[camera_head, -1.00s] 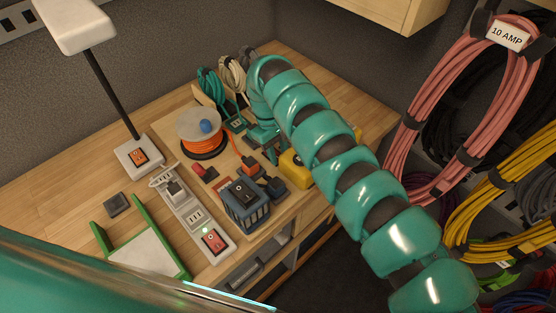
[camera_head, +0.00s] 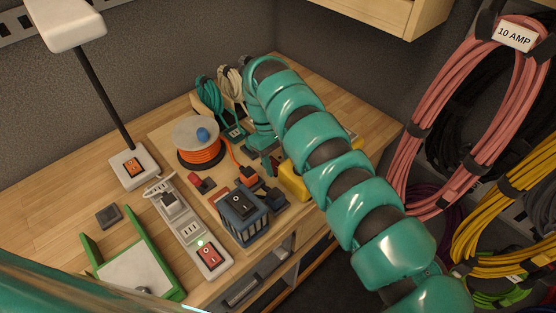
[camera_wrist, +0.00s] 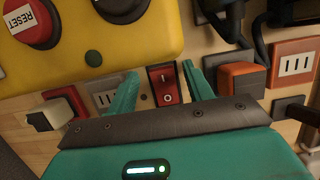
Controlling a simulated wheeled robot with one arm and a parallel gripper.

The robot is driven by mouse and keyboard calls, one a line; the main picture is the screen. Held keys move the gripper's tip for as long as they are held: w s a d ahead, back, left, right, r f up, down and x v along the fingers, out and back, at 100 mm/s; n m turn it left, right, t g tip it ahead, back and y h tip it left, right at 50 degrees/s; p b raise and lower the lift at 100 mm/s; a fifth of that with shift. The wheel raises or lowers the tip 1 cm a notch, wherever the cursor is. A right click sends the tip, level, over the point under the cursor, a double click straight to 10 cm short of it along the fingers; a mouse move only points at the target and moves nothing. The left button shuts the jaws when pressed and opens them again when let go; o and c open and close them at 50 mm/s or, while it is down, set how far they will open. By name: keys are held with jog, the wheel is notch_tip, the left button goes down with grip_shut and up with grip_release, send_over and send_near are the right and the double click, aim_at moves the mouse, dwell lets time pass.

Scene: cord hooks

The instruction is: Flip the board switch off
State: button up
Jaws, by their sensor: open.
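A red rocker switch (camera_wrist: 165,85) marked I and O sits on the wooden board (camera_wrist: 140,75) in the wrist view. It lies between the open, empty fingers of my gripper (camera_wrist: 163,82), with a gap on each side. I cannot tell from the picture how far the fingertips are above the board. In the head view my gripper (camera_head: 268,160) points down over the board (camera_head: 170,133), between the cable spool and the yellow box. My arm and gripper hide the red switch there.
A yellow box (camera_wrist: 110,45) with a red RESET button is close by; it also shows in the head view (camera_head: 293,182). An orange plug (camera_wrist: 242,80) is right of the fingers. A cable spool (camera_head: 200,153), blue box (camera_head: 243,222) and power strip (camera_head: 189,232) stand nearby.

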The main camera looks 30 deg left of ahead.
jog(key=shift+r+p, duration=0.1)
jog(key=shift+p, duration=0.5)
jog(key=shift+w+d+p, duration=0.15)
jog(key=shift+p, duration=1)
jog(key=shift+d+y+p, duration=0.1)
jog(key=shift+y+p, duration=0.2)
jog(key=shift+p, duration=0.25)
jog(key=p, duration=0.4)
jog(key=shift+s+t+y, duration=0.2)
jog(key=shift+t+y, duration=0.1)
jog(key=shift+y, duration=0.1)
jog(key=p, duration=0.4)
jog(key=shift+d+y, duration=0.1)
jog(key=shift+y, duration=0.2)
jog(key=p, duration=0.3)
jog(key=shift+s+d+y, duration=0.1)
jog(key=shift+y, duration=0.2)
jog(key=shift+t+y+p, duration=0.3)
jog(key=shift+p, duration=0.75)
